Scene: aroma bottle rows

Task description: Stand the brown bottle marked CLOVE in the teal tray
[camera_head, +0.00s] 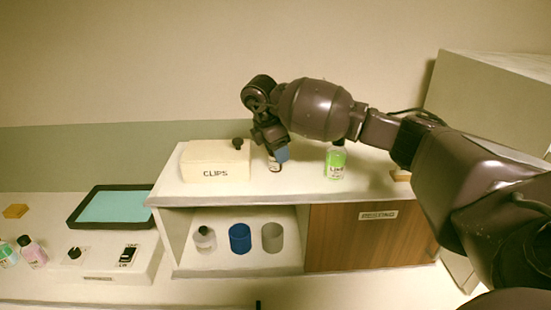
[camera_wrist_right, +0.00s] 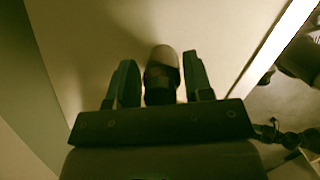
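A small dark brown bottle (camera_head: 274,167) with a pale label stands on top of the white shelf unit; its lettering is too small to read. My right gripper (camera_head: 279,153) is over it and partly hides it. In the right wrist view the bottle (camera_wrist_right: 162,76) stands between the two fingers of the gripper (camera_wrist_right: 161,82), with a gap on each side. The gripper is open. The teal tray (camera_head: 72,222), with a dark rim and a teal floor, lies empty on the counter to the left of the shelf. My left gripper is not in view.
A CLIPS box (camera_head: 214,173) stands left of the bottle, and a green-labelled bottle (camera_head: 336,163) stands right of it. A blue cup (camera_head: 240,238) and other containers sit on the lower shelf. A pink bottle (camera_head: 33,252) and a switch box (camera_head: 103,276) are in front of the tray.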

